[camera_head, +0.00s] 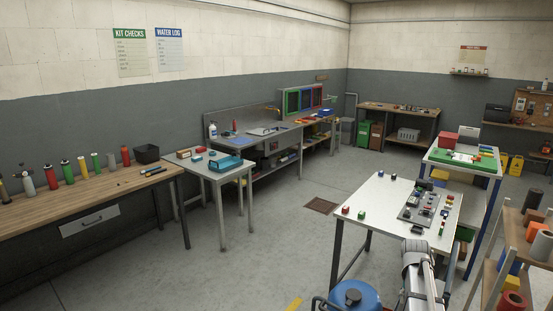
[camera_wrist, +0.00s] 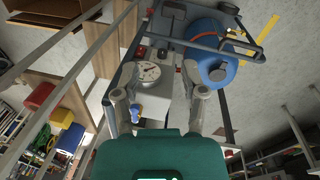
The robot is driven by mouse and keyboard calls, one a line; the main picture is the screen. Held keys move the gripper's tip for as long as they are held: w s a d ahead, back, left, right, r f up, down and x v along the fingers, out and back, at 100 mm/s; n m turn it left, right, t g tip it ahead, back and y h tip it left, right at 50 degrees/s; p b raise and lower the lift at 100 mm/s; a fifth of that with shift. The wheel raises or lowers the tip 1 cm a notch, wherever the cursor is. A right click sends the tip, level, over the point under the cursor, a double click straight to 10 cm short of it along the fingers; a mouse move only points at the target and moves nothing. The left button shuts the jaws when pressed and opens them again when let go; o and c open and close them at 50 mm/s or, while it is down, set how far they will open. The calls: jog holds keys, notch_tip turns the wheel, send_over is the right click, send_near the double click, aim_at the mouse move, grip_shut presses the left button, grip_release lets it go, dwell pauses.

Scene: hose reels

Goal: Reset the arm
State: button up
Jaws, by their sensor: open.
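My gripper (camera_wrist: 160,108) shows in the wrist view with its two grey fingers spread apart and nothing between them. Its teal body fills the bottom middle of that view. The wrist camera looks toward the area close around my own base, and the picture is tilted. In the head view, a grey and white link of my arm rises at the bottom, right of the middle, in front of the white table (camera_head: 392,190). The fingers cannot be made out in the head view.
The white table bears small coloured blocks and a grey board (camera_head: 420,207). A shelf rack (camera_head: 503,262) with spools stands close at the right. A wooden bench (camera_head: 75,205) with bottles and a grey table (camera_head: 222,172) stand at the left. The middle floor (camera_head: 265,240) is clear.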

jog(key=s+a+f+n+b, duration=0.1)
jog(key=s+a+f+b, duration=0.1)
jog(key=a, duration=0.7)
jog(key=s+a+f+n+b, duration=0.2)
jog(key=s+a, duration=0.3)
jog(key=a, duration=0.4)
jog(key=s+a+f+n+y+b, duration=0.1)
jog(key=s+a+f+n+b, duration=0.1)
jog(key=a, duration=0.7)
jog(key=shift+s+f+t, duration=0.3)
jog(key=shift+s+f, duration=0.1)
jog(key=shift+s, duration=0.45)
